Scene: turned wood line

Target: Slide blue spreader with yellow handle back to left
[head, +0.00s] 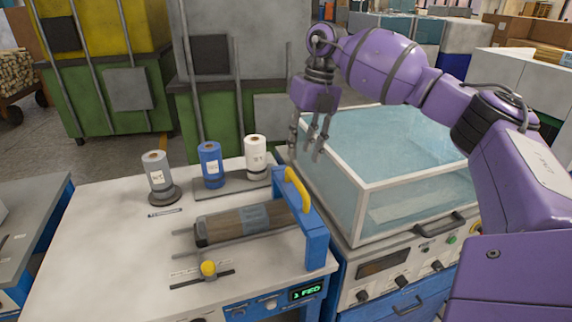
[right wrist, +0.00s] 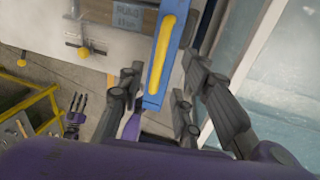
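The blue spreader (head: 316,240) stands at the right end of the bench, at the right end of a dark wooden roll (head: 222,226). Its yellow handle (head: 297,189) lies along its top. In the right wrist view the yellow handle (right wrist: 164,50) runs down the blue bar between my fingers. My right gripper (head: 309,142) is open and empty, above and behind the spreader in the head view. Its spread fingers also show in the right wrist view (right wrist: 158,88). My left gripper (right wrist: 77,108) shows small at the left of the right wrist view; its opening is unclear.
A clear-walled tank (head: 385,200) stands close on the right. Grey (head: 157,172), blue (head: 211,165) and white (head: 255,158) spools stand behind the roll. A yellow-knobbed slider (head: 208,269) is in front. The left bench top is mostly clear.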

